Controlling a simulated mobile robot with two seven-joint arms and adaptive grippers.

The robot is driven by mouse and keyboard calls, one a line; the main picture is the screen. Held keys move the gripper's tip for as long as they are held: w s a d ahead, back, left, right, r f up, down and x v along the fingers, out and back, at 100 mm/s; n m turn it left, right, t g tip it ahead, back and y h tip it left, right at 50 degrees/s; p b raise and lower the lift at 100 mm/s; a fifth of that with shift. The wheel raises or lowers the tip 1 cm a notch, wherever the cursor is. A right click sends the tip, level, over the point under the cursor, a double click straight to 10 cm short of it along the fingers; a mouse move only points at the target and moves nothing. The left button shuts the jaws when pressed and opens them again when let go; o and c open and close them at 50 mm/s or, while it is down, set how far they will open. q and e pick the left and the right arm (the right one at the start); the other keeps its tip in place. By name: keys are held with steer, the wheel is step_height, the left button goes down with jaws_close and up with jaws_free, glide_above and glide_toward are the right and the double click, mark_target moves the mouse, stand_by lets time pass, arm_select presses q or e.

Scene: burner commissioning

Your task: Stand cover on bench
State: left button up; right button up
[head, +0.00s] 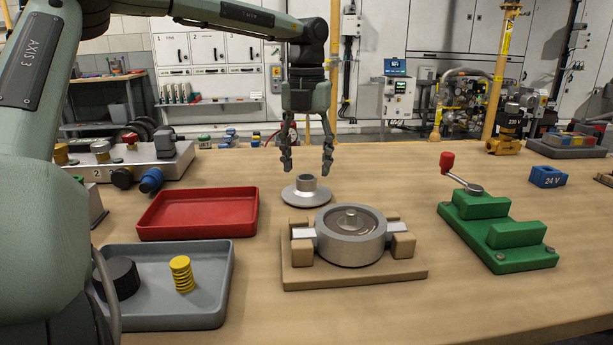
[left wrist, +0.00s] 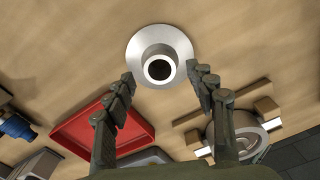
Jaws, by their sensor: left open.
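The cover (head: 307,192) is a silver flanged disc with a raised hollow neck. It stands on the bench (head: 400,185), flange down and neck up, behind the wooden fixture. My left gripper (head: 307,170) is open and empty, fingers pointing down, just above the cover in the head view. In the left wrist view the cover (left wrist: 159,56) lies beyond the open fingertips (left wrist: 160,82), with its dark bore showing. No contact between fingers and cover shows. My right gripper is not in view.
A wooden fixture (head: 355,279) holds a round metal body (head: 351,248) in front of the cover. A red tray (head: 197,224) and a grey tray (head: 215,318) with a yellow spring (head: 181,274) lie left. A green fixture (head: 495,232) stands right. Bench between the fixtures is clear.

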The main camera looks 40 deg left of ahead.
arm_select(q)
step_height(320, 180, up, 8)
steer(key=shift+r, duration=0.1)
stand_by(1.6)
